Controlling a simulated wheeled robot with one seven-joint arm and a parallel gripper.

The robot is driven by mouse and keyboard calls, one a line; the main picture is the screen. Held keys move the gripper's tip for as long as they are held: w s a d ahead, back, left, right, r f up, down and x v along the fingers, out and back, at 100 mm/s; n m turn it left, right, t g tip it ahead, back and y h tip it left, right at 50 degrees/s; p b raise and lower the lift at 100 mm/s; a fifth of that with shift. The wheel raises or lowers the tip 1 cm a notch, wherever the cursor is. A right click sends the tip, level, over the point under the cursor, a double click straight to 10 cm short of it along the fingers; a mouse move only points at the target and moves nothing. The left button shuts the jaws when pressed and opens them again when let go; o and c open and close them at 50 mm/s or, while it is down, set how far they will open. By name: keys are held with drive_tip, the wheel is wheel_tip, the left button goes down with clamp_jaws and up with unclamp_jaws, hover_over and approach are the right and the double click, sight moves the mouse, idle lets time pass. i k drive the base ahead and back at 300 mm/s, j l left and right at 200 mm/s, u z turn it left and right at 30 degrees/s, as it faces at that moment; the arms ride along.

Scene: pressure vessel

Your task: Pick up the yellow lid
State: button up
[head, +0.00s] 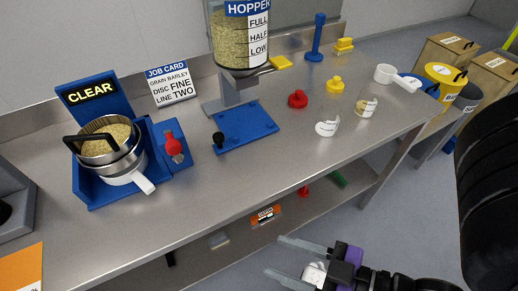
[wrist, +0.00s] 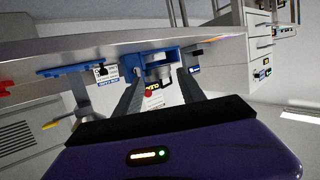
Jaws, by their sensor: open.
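A small yellow piece with a knob on top, which looks like the yellow lid (head: 335,87), sits on the steel bench right of centre in the head view. A similar red lid (head: 298,100) is to its left. My gripper (head: 276,256) is open and empty, off the bench's front side at the bottom of the head view, well away from the yellow lid. In the wrist view my gripper (wrist: 161,75) has its two fingers spread, with the bench beyond them. I cannot make out the yellow lid in the wrist view.
The steel bench (head: 235,180) has a lower shelf. White-labelled pieces (head: 327,128) lie in front of the lids. A white scoop (head: 396,77) stands right, the hopper (head: 240,40) behind left. A yellow canister (head: 442,73) stands past the bench's right end. The bench's front middle is clear.

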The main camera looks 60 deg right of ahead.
sight(335, 85)
drive_tip(key=z, duration=1.9)
